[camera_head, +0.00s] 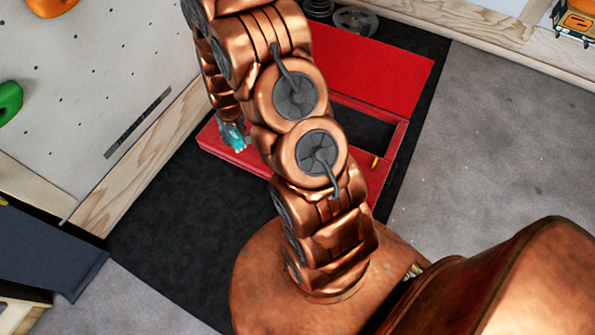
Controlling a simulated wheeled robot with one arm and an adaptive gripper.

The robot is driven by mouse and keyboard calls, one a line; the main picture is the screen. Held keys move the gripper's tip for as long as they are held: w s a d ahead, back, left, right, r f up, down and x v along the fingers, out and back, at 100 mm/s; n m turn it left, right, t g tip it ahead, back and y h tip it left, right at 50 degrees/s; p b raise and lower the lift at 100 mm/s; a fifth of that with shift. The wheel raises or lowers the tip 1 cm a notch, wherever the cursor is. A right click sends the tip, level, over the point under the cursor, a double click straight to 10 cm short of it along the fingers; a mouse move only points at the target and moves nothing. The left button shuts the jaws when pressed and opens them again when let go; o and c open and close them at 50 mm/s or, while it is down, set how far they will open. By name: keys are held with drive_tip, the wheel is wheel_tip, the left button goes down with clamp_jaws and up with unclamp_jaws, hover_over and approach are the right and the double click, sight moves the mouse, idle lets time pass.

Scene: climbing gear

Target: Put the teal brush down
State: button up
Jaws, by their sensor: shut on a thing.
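The teal brush (236,137) shows as a small teal piece at the end of my arm, left of the arm's middle links. My gripper (233,132) is shut on it. Only a small part of the brush and the gripper's end show; my arm hides some of the area. In the picture they overlap the left part of a red box (215,149). I cannot tell whether the brush touches the box or is above it.
The red box has a wide red panel (385,75) behind it and a dark interior (362,130). A small yellow item (375,162) is at its right. The box stands on a black mat (150,215). Grey floor (490,150) is clear at right. A climbing wall (100,70) stands left.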

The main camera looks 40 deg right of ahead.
drive_tip(key=s+d+f+m+b, duration=0.1)
drive_tip(key=s+d+f+b, duration=0.5)
drive_tip(key=f, duration=0.7)
drive_tip(key=s+d+f+m+b, duration=0.1)
drive_tip(key=s+d+f+b, duration=0.5)
drive_tip(key=d+f+b, duration=0.5)
drive_tip(key=s+d+f+m+b, duration=0.2)
drive_tip(key=s+d+f+b, duration=0.5)
drive_tip(key=f, duration=0.8)
drive_tip(key=shift+d+f+h+b, duration=0.15)
drive_tip(key=shift+d+h+b, duration=0.4)
drive_tip(key=shift+d, duration=0.9)
drive_tip(key=shift+w+f, duration=0.1)
drive_tip(key=shift+w, duration=0.2)
drive_tip(key=w+b, duration=0.1)
drive_tip(key=w, duration=0.4)
drive_tip(key=w+f+b, duration=0.1)
drive_tip(key=w+b, duration=0.1)
drive_tip(key=w, duration=0.3)
drive_tip(key=w+a+b, duration=0.1)
drive_tip(key=w, duration=0.4)
drive_tip(key=shift+f+b, duration=0.15)
drive_tip(key=shift+b, duration=0.25)
drive_tip(key=shift+w+f+b, duration=0.1)
drive_tip(key=shift+f+b, duration=0.85)
drive_tip(key=shift+f, duration=0.75)
drive_tip(key=shift+a+f, duration=0.1)
drive_tip(key=shift+f, duration=0.1)
drive_tip(key=o, duration=1.1)
drive_tip(key=shift+r, duration=0.1)
